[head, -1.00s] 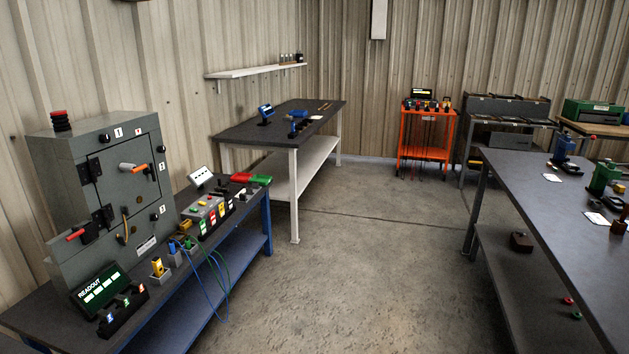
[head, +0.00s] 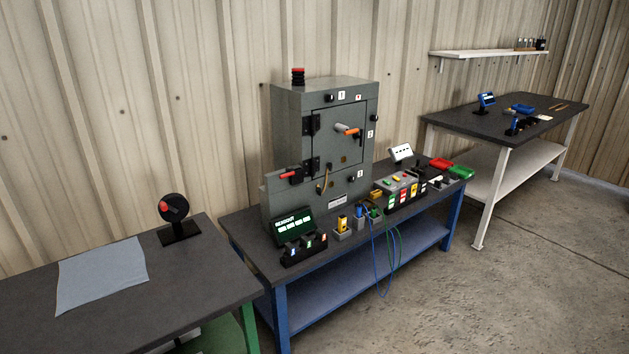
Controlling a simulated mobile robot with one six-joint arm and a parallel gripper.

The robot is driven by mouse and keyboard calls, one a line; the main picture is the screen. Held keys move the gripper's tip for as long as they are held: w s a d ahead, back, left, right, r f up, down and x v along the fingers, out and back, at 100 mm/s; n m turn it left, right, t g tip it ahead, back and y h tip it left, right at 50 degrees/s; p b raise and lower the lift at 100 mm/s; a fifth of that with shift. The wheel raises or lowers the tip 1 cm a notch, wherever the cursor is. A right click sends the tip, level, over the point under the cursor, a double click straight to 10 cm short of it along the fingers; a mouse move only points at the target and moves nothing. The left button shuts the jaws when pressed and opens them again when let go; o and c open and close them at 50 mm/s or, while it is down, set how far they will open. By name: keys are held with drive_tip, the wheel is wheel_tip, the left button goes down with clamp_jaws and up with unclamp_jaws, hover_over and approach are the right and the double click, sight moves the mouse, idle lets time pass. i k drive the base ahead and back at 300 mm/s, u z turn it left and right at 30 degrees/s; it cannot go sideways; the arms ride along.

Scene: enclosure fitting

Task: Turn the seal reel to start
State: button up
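A black round reel (head: 173,208) with a red part on its face stands upright on a black stand, at the back right of the left table. It looks like the seal reel, but its markings are too small to read. My gripper is not in view.
A grey-blue cloth (head: 102,274) lies on the left dark-topped table (head: 205,285). A blue-framed bench (head: 265,262) beside it bears a grey cabinet (head: 341,118), a green readout (head: 293,224) and hanging cables (head: 383,275). Concrete floor (head: 430,310) is clear at the front right.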

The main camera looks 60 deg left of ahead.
sight(173, 207)
drive_tip(key=z, duration=0.9)
drive_tip(key=k, duration=0.15)
drive_tip(key=u, duration=3.25)
drive_tip(key=k, duration=0.25)
drive_tip(key=u, duration=1.95)
drive_tip(key=i, duration=0.5)
